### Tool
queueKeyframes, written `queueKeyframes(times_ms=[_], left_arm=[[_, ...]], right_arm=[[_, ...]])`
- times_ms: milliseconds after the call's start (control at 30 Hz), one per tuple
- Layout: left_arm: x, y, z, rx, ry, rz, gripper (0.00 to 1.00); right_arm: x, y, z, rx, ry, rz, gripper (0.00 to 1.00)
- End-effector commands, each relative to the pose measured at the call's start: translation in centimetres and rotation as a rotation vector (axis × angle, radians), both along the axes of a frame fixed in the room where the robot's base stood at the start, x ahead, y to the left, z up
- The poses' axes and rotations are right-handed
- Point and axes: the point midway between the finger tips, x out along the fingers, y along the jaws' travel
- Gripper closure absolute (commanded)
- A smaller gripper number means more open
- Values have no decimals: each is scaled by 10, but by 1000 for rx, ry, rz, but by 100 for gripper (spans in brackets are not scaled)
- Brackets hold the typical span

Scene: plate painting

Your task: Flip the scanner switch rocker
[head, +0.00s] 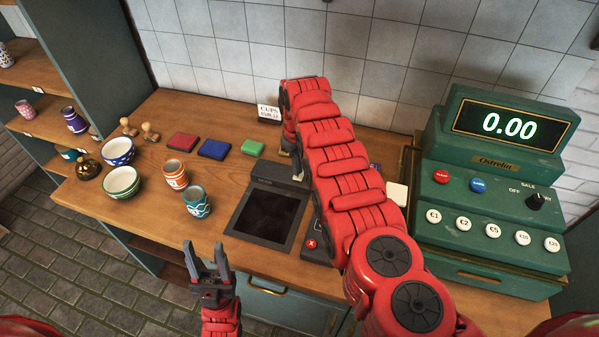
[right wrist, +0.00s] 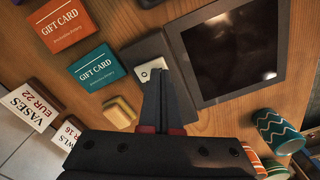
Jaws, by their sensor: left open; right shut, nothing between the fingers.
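The scanner (head: 231,222) is a dark flat unit with a black glass window, set in the wooden counter. In the right wrist view its glass (right wrist: 228,50) is at the upper right. The pale switch rocker (right wrist: 151,65) sits on the dark housing beside the glass, its lower part covered by my fingertips. My right gripper (right wrist: 158,76) is shut and empty, its tips at the rocker; I cannot tell if they touch. In the head view the right arm hides the rocker and part of the scanner's back. My left gripper (head: 207,256) is open and empty in front of the counter.
Two cups (head: 196,201) and bowls (head: 122,182) stand left of the scanner. A green cash register (head: 490,180) stands at right. Gift cards (right wrist: 97,68) and price signs (right wrist: 30,106) show in the right wrist view.

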Motion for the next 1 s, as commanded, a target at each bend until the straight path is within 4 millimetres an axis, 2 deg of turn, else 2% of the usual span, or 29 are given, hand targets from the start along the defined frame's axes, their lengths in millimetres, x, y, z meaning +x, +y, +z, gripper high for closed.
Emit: queueKeyframes(times_ms=[1000], left_arm=[[0, 0, -7, 0, 0, 0, 50]], right_arm=[[0, 0, -9, 0, 0, 0, 100]])
